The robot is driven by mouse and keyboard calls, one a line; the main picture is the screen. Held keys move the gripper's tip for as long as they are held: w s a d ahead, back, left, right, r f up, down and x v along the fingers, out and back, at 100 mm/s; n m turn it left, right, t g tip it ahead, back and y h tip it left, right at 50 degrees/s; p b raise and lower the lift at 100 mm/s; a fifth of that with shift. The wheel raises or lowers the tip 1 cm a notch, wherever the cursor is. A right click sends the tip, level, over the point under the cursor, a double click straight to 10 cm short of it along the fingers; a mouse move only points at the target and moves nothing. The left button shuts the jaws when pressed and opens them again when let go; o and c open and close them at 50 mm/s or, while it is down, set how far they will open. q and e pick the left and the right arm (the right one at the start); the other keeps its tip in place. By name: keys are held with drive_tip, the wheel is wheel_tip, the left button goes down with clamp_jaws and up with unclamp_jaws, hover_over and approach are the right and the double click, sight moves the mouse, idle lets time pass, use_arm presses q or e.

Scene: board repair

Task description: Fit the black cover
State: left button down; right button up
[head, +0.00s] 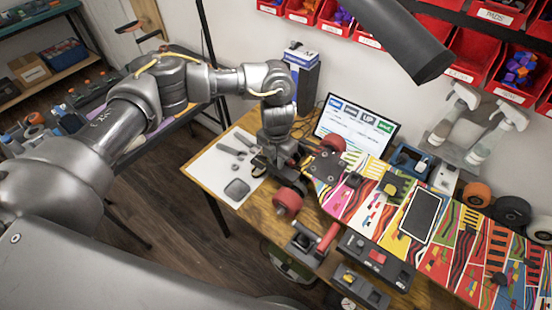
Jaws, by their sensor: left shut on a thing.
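My left gripper (272,161) points down over the table's left part, next to the left end of the colourful patterned board (455,250). It is shut on a small dark thing, mostly hidden by the fingers; I cannot tell whether this is the black cover. A black rectangular panel with a pale rim (421,215) lies on the middle of the board. A dark plate with small holes (325,166) is at the board's left end, between two red wheels (287,202). My right gripper is not in view.
A white mat (215,172) with grey tools lies left of the gripper. Dark trays (375,260) stand at the table's front edge. A monitor (355,127), a blue bin (410,160), spray bottles (503,125) and loose wheels (512,210) line the back.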

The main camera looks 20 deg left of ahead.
use_arm(q)
drive_tip(key=shift+f, duration=0.1)
drive_tip(key=shift+f+b, duration=0.35)
drive_tip(key=shift+b, duration=0.1)
drive_tip(key=shift+f+b, duration=0.15)
drive_tip(key=shift+b, duration=0.25)
idle(1.4)
drive_tip(key=c, duration=1.2)
unclamp_jaws()
drive_tip(key=shift+c, duration=0.2)
drive_tip(key=shift+c, duration=1)
